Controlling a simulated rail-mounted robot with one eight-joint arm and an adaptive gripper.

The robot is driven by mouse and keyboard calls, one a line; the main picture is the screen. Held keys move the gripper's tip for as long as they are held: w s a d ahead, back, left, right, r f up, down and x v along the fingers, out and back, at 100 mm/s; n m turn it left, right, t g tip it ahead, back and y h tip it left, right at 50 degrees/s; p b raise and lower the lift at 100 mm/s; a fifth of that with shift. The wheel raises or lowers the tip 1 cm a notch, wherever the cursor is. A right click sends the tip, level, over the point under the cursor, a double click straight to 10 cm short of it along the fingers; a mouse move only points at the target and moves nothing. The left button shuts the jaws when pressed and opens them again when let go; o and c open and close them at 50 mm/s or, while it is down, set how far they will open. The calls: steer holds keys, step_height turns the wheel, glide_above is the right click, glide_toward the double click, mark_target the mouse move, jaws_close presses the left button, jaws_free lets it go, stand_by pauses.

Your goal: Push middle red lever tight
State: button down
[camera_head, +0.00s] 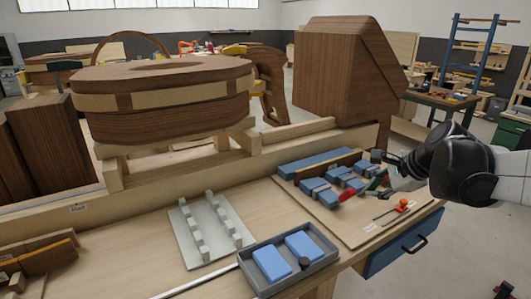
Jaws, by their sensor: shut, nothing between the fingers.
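A clamping fixture with blue blocks (318,190) sits on a light wooden board on the bench, right of centre. A red lever (347,195) sticks out at the front of the fixture. More red shows close to my gripper, partly hidden, so I cannot tell how many levers there are or which is the middle one. An orange-red handled toggle clamp (401,205) lies on the board to the right, in front of my gripper. My gripper (381,177) reaches in from the right, shut and empty, low over the right end of the fixture. Contact with a lever cannot be told.
A grey tray (248,279) with blue pads and a pale pegged plate (187,245) lie left of the board. Large dark wooden forms (335,75) stand behind, above a raised wooden beam (100,228). A blue drawer (400,245) is under the bench's right edge.

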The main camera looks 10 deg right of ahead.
steer(key=d+f+m+t+y+p, duration=0.1)
steer(key=d+f+m+t+p, duration=0.15)
steer(key=d+m, duration=1.25)
steer(key=w+f+n, duration=0.1)
steer(key=w+f, duration=0.2)
steer(key=w+f+n, duration=0.1)
steer(key=w+f, duration=0.2)
steer(key=shift+g+p, duration=0.35)
steer(key=shift+w+a+r+p, duration=0.25)
steer(key=shift+w+r, duration=0.05)
steer(key=shift+w, duration=0.3)
steer(key=shift+w+a+r+p, duration=0.2)
steer(key=shift+w+r, duration=0.05)
steer(key=shift+w, duration=0.35)
steer(key=shift+w+a+r, duration=0.15)
steer(key=shift+w+r, duration=0.15)
steer(key=shift+w, duration=0.2)
